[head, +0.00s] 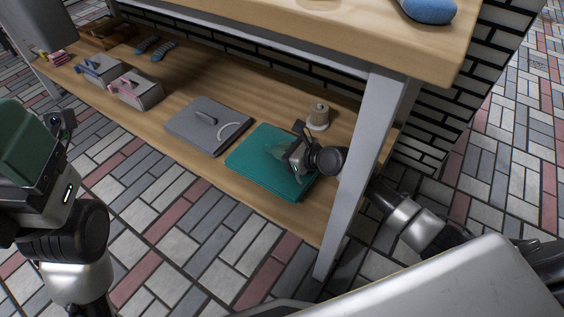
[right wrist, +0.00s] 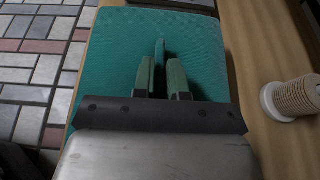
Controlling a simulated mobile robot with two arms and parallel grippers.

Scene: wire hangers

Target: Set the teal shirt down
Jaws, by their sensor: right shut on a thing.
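The teal shirt (head: 262,163) is a flat, folded square lying on the lower wooden shelf, near its right end by the grey leg. My right gripper (head: 293,156) is over its right part, shut on a raised teal strip of it. In the right wrist view the shirt (right wrist: 112,62) spreads under both fingers, and the strip stands between the fingertips (right wrist: 160,66). The gripper hides part of the shirt's right side. My left gripper (head: 40,150) is at the left edge, away from the shelf, partly cut off; its jaw gap does not show.
A grey folded item (head: 190,122) with a raised handle lies left of the shirt. A beige spool (head: 318,117) stands behind it. The grey table leg (head: 362,165) is close on the right. The tabletop (head: 330,30) overhangs the shelf. Grey boxes (head: 135,92) stand farther left.

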